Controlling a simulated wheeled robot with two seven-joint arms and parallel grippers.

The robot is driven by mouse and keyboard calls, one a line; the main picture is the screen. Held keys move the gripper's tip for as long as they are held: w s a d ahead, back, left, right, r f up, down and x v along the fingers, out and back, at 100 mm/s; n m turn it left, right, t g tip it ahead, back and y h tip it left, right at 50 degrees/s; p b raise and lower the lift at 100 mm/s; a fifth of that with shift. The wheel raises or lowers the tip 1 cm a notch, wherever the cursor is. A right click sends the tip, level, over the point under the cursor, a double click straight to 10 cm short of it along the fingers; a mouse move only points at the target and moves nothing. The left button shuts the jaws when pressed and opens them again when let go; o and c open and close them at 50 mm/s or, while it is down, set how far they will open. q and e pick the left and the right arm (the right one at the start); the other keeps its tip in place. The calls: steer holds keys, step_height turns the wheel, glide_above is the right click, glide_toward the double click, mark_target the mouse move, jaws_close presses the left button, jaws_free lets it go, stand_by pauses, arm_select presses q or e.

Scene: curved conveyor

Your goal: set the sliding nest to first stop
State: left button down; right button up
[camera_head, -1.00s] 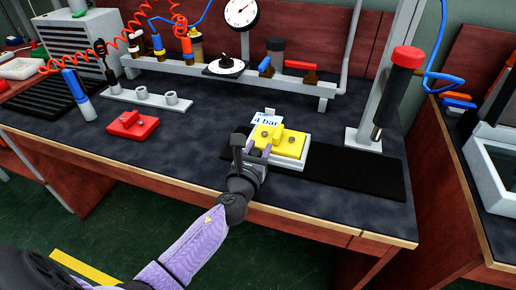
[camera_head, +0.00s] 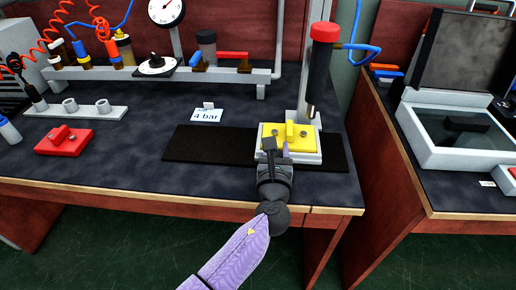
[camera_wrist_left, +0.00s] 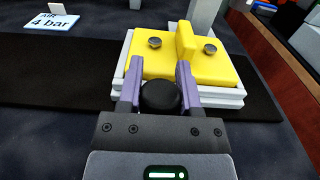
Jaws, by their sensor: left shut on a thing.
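The sliding nest is a pale grey tray (camera_head: 307,158) carrying a yellow block (camera_head: 302,132) with an upright rib and two grey screws. It sits on the right part of a black track (camera_head: 212,146), with bare track on both sides. The tray also shows in the left wrist view (camera_wrist_left: 237,94). My left gripper (camera_head: 275,153) is at the nest's front side. In the left wrist view its purple fingers (camera_wrist_left: 159,84) are shut on a round black knob (camera_wrist_left: 160,98) at the front of the nest. No stop marks can be made out on the track. My right gripper is not in view.
A red-topped tool (camera_head: 321,60) hangs on a grey post just behind the nest. A "4 bar" card (camera_head: 207,115) stands behind the track. A red block (camera_head: 64,140) lies at the left. The bench's wooden front edge (camera_head: 190,203) is close.

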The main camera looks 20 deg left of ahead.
arm_select(q)
steer(key=shift+w+d+f, duration=0.1)
steer(key=shift+d, duration=0.35)
steer(key=shift+c, duration=1.4)
jaws_free()
steer(key=shift+s+d, duration=0.1)
steer(key=shift+s, duration=0.35)
steer(key=p+v, duration=0.3)
steer(key=v, duration=0.5)
steer(key=shift+s, duration=0.15)
steer(key=shift+s+d, duration=0.15)
steer(key=shift+s, duration=0.2)
